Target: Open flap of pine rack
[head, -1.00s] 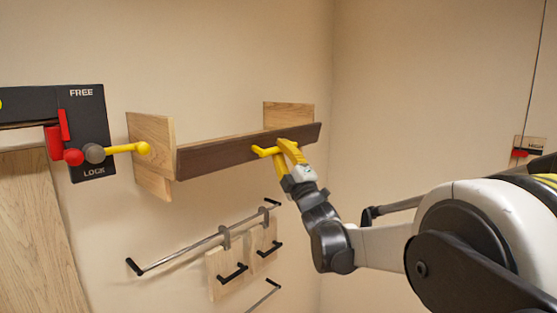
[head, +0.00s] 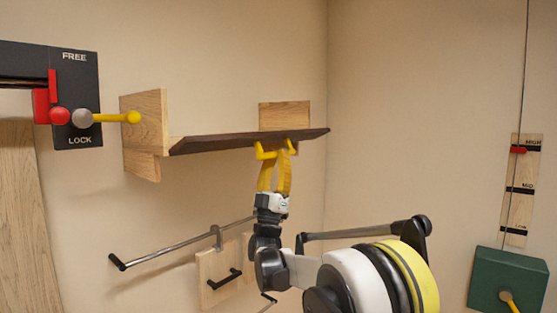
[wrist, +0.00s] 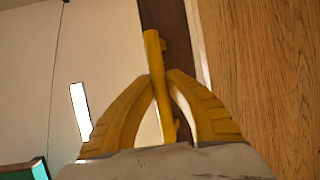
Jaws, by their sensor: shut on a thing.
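The pine rack (head: 144,118) is on the wall, with a pine end board at each side. Its dark brown flap (head: 215,143) spans between them and sits near level, its front edge raised and its underside partly in view. A yellow handle (head: 259,151) is on the flap, and its bar also shows in the wrist view (wrist: 153,52). My gripper (head: 276,157) is below the flap, pointing up, shut on the handle. In the wrist view, my yellow fingers (wrist: 160,80) close around the bar, beside the dark flap (wrist: 165,15).
A rail with black ends (head: 180,249) and a hanging pine panel (head: 220,275) are below the rack. A black FREE/LOCK plate (head: 85,92) with a yellow-tipped lever (head: 108,118) is at left. A HIGH/MID board (head: 520,205) and green box (head: 507,281) are at right.

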